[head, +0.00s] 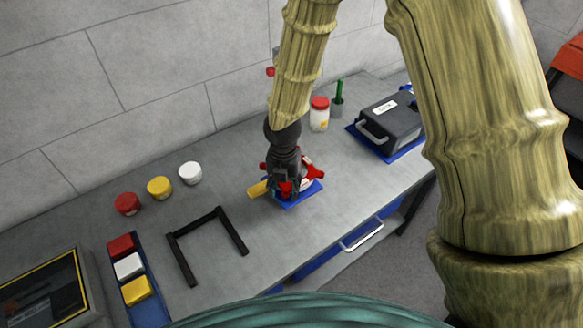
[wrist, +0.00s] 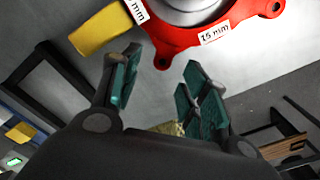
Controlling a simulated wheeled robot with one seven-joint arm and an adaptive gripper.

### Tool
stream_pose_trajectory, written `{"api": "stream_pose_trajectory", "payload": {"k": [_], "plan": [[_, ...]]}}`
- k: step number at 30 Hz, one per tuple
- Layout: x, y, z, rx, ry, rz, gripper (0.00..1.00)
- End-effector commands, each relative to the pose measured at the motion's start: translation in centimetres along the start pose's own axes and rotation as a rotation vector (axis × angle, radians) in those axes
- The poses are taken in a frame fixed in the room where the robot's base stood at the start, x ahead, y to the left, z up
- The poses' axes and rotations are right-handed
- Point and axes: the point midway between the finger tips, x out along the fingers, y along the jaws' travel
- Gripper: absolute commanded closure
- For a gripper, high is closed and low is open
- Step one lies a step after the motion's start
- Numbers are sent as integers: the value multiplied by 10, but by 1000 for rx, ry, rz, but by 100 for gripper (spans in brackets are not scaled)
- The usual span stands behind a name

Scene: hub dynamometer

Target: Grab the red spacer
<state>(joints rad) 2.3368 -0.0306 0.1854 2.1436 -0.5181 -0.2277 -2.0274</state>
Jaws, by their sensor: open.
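The red spacer (wrist: 185,38) is a flat red ring-like part with eared lobes and a "15 mm" label. It lies at the top of the wrist view, around a grey round part. In the head view, the red spacer (head: 314,172) shows partly behind my gripper, above a blue mat (head: 300,197). My gripper (wrist: 162,68) is open, its teal fingers apart. One red lobe appears between the fingertips; I cannot tell whether they touch it. A yellow piece (wrist: 98,28) with a "mm" label sits beside the spacer.
A black U-shaped frame (head: 208,245) lies left of my gripper. Red (head: 127,203), yellow (head: 159,187) and white (head: 190,173) round pieces stand behind it. A white jar (head: 319,116) with a red lid and a dark case (head: 388,122) stand to the right.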

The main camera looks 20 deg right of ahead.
Motion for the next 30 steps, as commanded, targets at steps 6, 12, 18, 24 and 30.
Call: {"api": "stream_pose_trajectory", "payload": {"k": [6, 12, 18, 24, 30], "plan": [[17, -1, 0, 0, 1, -2, 55], [23, -1, 0, 0, 0, 0, 55], [23, -1, 0, 0, 0, 0, 61], [23, -1, 0, 0, 0, 0, 97], [23, -1, 0, 0, 0, 0, 100]]}}
